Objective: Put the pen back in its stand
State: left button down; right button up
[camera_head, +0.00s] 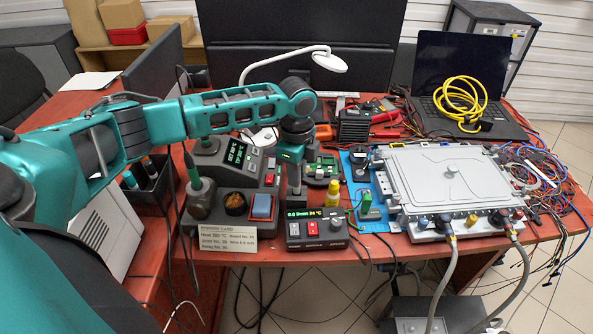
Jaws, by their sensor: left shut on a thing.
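My left gripper (294,184) is low over the middle of the red table, beside the right side of the grey soldering station. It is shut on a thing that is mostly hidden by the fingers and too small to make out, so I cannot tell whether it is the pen. A teal-handled pen-like tool (193,168) stands upright, slightly tilted, in a dark holder (201,197) on the station's left. My right gripper is not in view.
A large grey plate unit (449,180) with hoses fills the right. The table is crowded.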

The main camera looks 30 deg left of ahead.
pick_arm(q)
jog(key=shift+f+b, duration=0.3)
jog(key=shift+f, duration=0.8)
jog(key=shift+p, duration=0.4)
jog(key=shift+f, duration=0.1)
jog(key=shift+c, duration=2.1)
grip_release()
